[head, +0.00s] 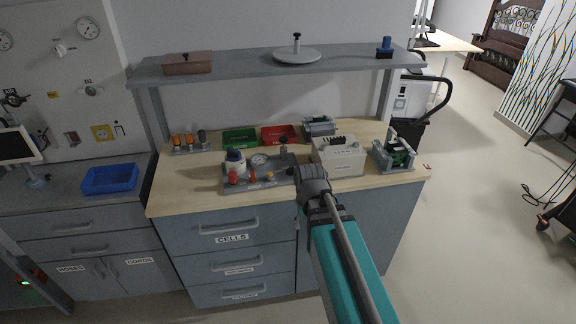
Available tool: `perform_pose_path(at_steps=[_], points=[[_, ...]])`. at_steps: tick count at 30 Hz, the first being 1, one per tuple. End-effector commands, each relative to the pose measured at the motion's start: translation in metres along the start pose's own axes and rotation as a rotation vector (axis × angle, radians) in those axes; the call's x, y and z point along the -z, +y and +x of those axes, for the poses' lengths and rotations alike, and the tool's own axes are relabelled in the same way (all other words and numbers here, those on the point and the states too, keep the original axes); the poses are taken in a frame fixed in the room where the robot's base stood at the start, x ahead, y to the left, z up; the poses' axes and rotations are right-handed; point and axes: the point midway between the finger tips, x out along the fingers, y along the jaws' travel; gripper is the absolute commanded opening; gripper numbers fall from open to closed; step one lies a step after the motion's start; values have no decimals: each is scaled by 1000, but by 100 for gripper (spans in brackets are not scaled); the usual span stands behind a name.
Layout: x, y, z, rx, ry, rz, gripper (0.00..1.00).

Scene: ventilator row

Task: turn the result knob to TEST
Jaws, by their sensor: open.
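A grey test unit (228,187) sits on the wooden counter, left of my gripper. It carries a round gauge (258,161), a white-and-blue jar-like part (235,162), red knobs (233,178) and a yellow knob (269,175). I cannot tell which one is the result knob, and no TEST mark is readable. My gripper (293,163) is open at the unit's right end, reaching in from the front right. It hides part of that end. I cannot tell whether its fingertips touch anything.
A white box (341,158) and a green-and-grey device (395,152) stand close right of my gripper. Green (239,139) and red (279,134) trays lie behind. A grey shelf (240,66) overhangs the counter (180,197). Bare counter shows along the front left.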

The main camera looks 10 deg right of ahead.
Motion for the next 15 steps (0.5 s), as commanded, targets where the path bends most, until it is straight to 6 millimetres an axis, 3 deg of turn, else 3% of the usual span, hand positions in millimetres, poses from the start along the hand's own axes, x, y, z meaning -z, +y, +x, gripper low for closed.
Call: perform_pose_path(at_steps=[1, 5, 15], points=[[19, -1, -14, 0, 0, 31, 57], [60, -4, -37, 0, 0, 135, 57], [185, -16, -104, 1, 0, 482, 57]])
